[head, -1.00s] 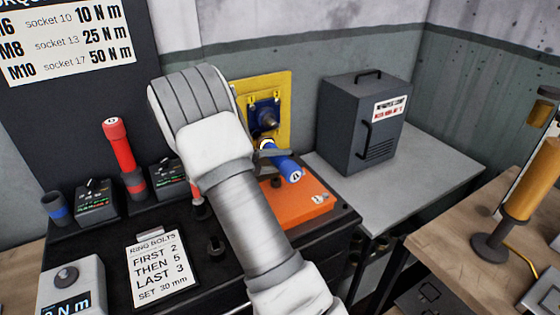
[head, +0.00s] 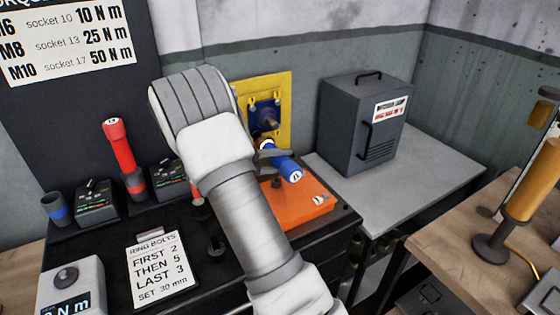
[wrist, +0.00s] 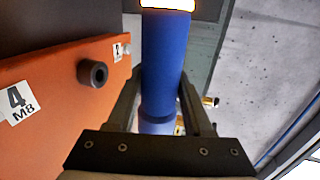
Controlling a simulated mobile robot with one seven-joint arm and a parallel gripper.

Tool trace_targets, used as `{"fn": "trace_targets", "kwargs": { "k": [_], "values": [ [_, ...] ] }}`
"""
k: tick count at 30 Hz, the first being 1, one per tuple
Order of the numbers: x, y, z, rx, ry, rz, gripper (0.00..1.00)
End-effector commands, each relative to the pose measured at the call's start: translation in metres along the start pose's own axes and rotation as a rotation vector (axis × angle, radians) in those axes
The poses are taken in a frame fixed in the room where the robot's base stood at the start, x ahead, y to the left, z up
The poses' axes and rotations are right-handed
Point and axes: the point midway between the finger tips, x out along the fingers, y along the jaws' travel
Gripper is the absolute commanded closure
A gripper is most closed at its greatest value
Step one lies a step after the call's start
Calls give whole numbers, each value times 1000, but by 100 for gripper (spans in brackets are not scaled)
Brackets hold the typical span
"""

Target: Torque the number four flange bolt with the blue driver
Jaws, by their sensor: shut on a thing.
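My gripper (wrist: 163,98) is shut on the blue driver (wrist: 166,62), which runs between the two dark fingers. In the head view the blue driver (head: 287,168) shows beside my arm, tilted, its round end cap towards the camera, above the orange block (head: 300,214). In the wrist view the orange block (wrist: 50,112) lies to the left, with a label 4 M8 (wrist: 17,103) and a dark hollow bolt head (wrist: 92,72) beside it. The driver is apart from that bolt in the wrist picture. Its working tip is not clear to see.
A yellow plate (head: 286,88) with a blue flange stands behind the driver. A grey cabinet (head: 350,125) stands on the right bench. A bolt-order card (head: 160,268) lies in front.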

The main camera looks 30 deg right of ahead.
Motion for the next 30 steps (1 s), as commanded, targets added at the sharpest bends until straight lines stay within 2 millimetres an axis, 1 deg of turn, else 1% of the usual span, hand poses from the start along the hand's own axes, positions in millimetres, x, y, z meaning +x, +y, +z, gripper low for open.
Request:
{"fn": "trace_targets", "kwargs": {
  "k": [1, 7, 30],
  "values": [
    [-1, -3, 3, 8, -7, -3, 100],
    [-1, -3, 0, 7, -8, -3, 100],
    [-1, -2, -43, 3, -2, -3, 100]
  ]
}}
